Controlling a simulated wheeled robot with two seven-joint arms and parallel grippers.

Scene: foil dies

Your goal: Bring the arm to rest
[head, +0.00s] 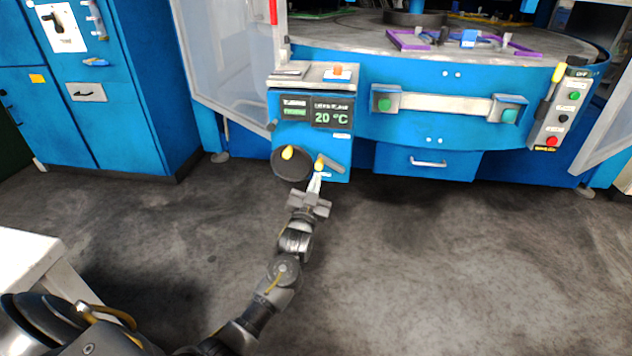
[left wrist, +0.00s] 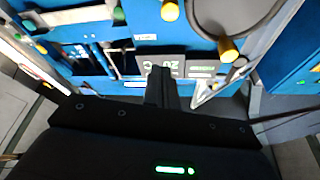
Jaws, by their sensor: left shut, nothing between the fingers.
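My left arm reaches from the bottom left of the head view toward the blue machine's control box. My left gripper (head: 315,184) is shut and empty, in front of the lower part of the box. Its fingertips show just below a yellow-tipped lever (head: 319,163); I cannot tell whether they touch it. In the left wrist view the closed fingers (left wrist: 161,83) point toward the blue panel (left wrist: 150,22). My right gripper is in neither view.
The control box has a display (head: 332,113) reading 20 °C and a round dark dial (head: 293,165) with a yellow knob. A blue cabinet (head: 140,130) stands left. A white table (head: 30,262) is at the lower left. The floor (head: 430,270) to the right is clear.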

